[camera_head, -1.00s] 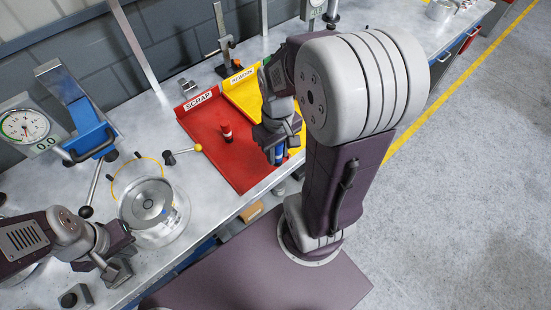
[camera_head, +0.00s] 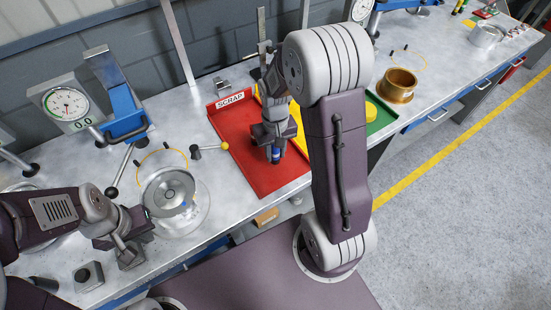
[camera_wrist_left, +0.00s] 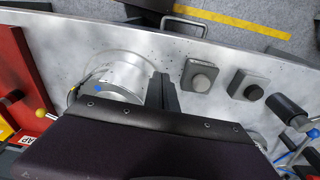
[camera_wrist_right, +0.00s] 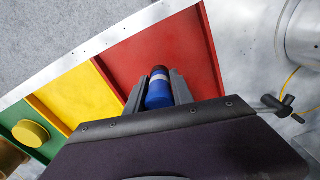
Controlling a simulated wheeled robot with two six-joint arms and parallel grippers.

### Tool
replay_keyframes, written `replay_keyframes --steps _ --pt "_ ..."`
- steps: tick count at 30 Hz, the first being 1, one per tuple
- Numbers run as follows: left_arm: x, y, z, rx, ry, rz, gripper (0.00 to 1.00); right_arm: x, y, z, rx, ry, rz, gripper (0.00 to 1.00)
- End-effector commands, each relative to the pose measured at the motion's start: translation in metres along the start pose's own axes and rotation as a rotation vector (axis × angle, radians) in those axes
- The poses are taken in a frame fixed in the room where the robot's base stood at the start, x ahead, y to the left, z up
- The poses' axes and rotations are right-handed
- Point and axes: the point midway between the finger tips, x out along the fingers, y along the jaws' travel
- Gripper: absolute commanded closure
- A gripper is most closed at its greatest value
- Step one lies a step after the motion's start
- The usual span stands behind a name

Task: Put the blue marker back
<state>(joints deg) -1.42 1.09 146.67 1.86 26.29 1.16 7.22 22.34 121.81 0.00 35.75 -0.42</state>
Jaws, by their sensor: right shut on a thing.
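The blue marker (camera_wrist_right: 160,92), with a white band, is between the fingers of my right gripper (camera_wrist_right: 157,88). In the head view its blue end (camera_head: 276,153) points down over the red SCRAP tray (camera_head: 257,178); whether it touches the tray floor I cannot tell.
A yellow tray (camera_wrist_right: 72,90) and a green tray (camera_head: 384,116) adjoin the red one. A bronze ring (camera_head: 396,86) stands beyond. Two small blocks (camera_wrist_left: 200,76) lie near the bench edge.

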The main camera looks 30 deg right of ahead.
Motion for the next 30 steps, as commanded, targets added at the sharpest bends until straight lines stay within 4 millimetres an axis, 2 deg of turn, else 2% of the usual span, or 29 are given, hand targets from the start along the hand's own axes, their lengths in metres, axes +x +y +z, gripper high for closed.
replay_keyframes --steps 7,19,20,21,22,30 --pt "0.000 0.000 0.000 0.000 0.000 0.000 1.00 0.037 0.000 0.002 0.000 -0.004 0.000 1.00" --pt "0.004 0.000 0.000 0.000 0.000 0.000 1.00 0.044 0.000 0.001 0.000 -0.002 0.000 1.00" --pt "0.003 0.000 0.000 0.000 0.000 0.000 1.00 0.043 0.000 0.001 0.000 -0.002 0.000 0.66" --pt "0.002 0.000 0.000 0.000 0.000 0.000 1.00 0.043 0.001 0.001 0.000 -0.002 0.000 0.55" --pt "0.002 0.000 0.000 0.000 0.000 0.000 1.00 0.043 0.001 0.001 0.000 -0.002 0.000 0.50" --pt "0.002 0.000 0.000 0.000 0.000 0.000 1.00 0.042 0.001 0.001 0.000 -0.001 0.000 0.50"
